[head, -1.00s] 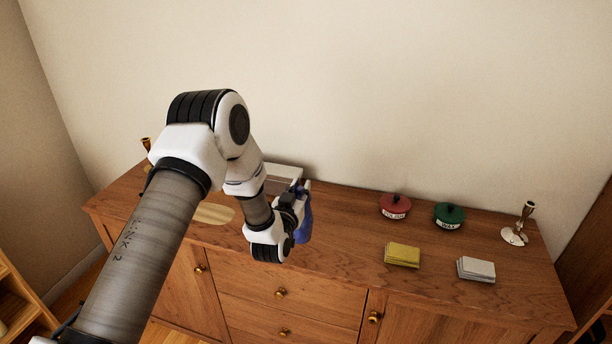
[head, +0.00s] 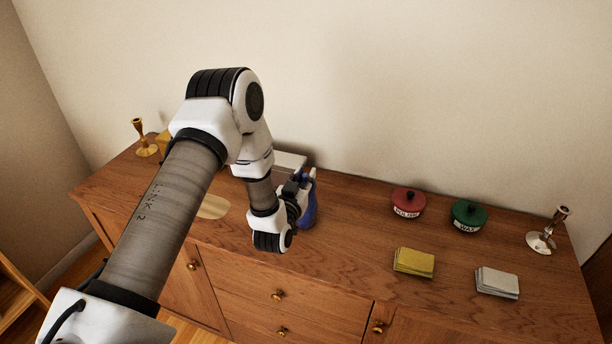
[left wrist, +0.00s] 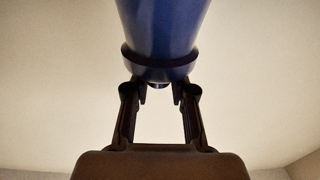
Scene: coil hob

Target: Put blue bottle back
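The blue bottle (head: 309,205) is upright above the sideboard top in the head view. I cannot tell whether its base touches the wood. My left gripper (head: 296,194) is right against its left side and hides part of it. In the left wrist view the bottle (left wrist: 160,30) fills the top middle, with a dark ring around its narrow end. The fingers (left wrist: 160,98) are drawn in, one on each side of that narrow end, and look shut on it. The fingertips are partly hidden. My right gripper is not in view.
The wooden sideboard (head: 345,240) carries a pale tray or box (head: 291,160) behind the bottle. A brass candlestick (head: 146,145) stands left.

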